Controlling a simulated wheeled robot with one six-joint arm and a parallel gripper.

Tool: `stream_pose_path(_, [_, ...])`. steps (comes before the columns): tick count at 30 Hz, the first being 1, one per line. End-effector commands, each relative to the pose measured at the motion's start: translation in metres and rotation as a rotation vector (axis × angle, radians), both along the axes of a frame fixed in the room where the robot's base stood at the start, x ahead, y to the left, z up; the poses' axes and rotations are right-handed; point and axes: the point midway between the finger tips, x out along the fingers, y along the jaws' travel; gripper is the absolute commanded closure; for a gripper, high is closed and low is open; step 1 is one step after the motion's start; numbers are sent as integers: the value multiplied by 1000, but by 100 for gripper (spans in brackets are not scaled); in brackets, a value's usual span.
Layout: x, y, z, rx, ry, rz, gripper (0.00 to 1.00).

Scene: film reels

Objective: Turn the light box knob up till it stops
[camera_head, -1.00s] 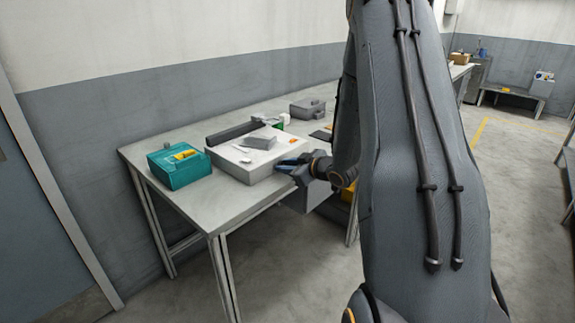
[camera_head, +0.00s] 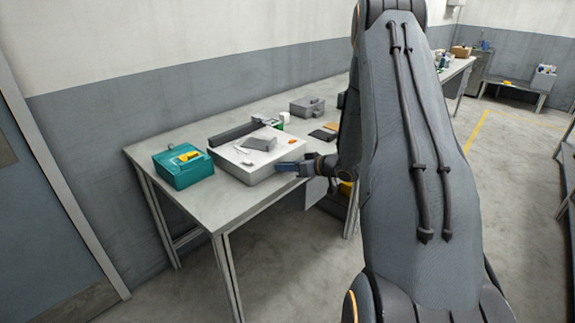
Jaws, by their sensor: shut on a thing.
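The light box (camera_head: 240,171) is a white box on the table, with a dark bar along its back edge and a grey block on top. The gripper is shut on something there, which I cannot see.
The grey table (camera_head: 190,210) stands against the wall. A teal box (camera_head: 184,171) with a yellow item on top stands left of the light box. A grey case (camera_head: 307,107) stands behind to the right. The table's front left is clear.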

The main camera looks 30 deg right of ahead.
Motion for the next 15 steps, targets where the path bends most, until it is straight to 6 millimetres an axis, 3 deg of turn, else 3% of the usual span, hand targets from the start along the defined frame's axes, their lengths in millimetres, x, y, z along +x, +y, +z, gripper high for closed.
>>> stream_pose_path(10, [1, -4, 2, 3, -4, -8, 100])
stream_pose_path(11, [1, -4, 2, 3, -4, -8, 77])
stream_pose_path(14, [1, -4, 2, 2, -3, -7, 60])
stream_pose_path(15, [1, -3, 2, 3, -2, -5, 60])
